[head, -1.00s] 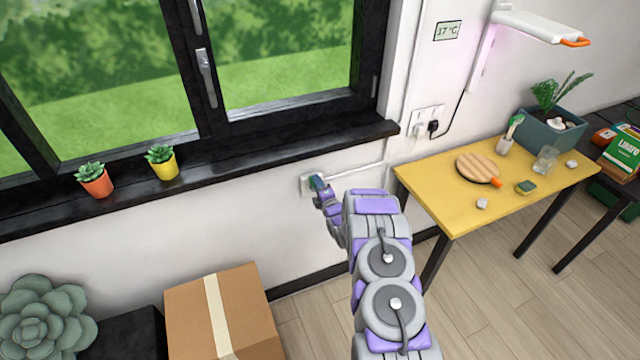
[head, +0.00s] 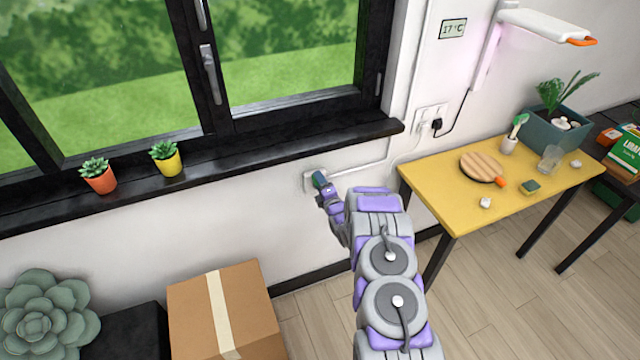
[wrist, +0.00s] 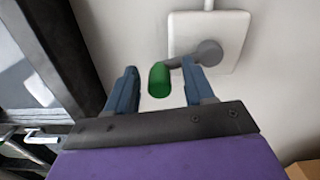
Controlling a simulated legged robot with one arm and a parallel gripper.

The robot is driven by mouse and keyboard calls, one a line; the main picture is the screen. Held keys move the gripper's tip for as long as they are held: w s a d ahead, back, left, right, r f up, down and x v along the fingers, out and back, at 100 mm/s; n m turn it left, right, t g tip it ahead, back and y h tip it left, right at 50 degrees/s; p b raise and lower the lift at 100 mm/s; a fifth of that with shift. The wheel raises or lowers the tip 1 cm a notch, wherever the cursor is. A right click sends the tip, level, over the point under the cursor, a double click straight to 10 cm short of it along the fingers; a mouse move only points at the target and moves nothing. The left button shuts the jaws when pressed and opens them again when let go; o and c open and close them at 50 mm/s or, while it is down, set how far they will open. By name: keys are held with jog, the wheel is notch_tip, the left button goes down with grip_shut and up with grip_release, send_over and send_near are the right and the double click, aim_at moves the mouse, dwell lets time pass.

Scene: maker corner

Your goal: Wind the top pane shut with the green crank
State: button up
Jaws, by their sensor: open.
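The green crank handle (wrist: 159,80) shows in the wrist view between the two fingers of my open gripper (wrist: 160,88), with a visible gap on each side. A grey crank arm (wrist: 190,58) joins it to a hub on a white wall plate (wrist: 230,30). In the head view my gripper (head: 320,181) is at the wall plate (head: 308,184) below the sill, and it mostly hides the crank. The window (head: 290,50) shows only its lower part there, so the top pane is out of view.
A black sill (head: 240,145) runs above my gripper, with an orange pot (head: 100,180) and a yellow pot (head: 168,163) on it. A yellow table (head: 450,205) stands to the right. A cardboard box (head: 250,310) is on the floor at the lower left.

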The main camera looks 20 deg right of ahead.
jog(key=shift+s, duration=0.1)
jog(key=s+p, duration=0.1)
jog(key=s, duration=1.6)
jog(key=shift+d+p, duration=0.3)
jog(key=shift+c, duration=0.4)
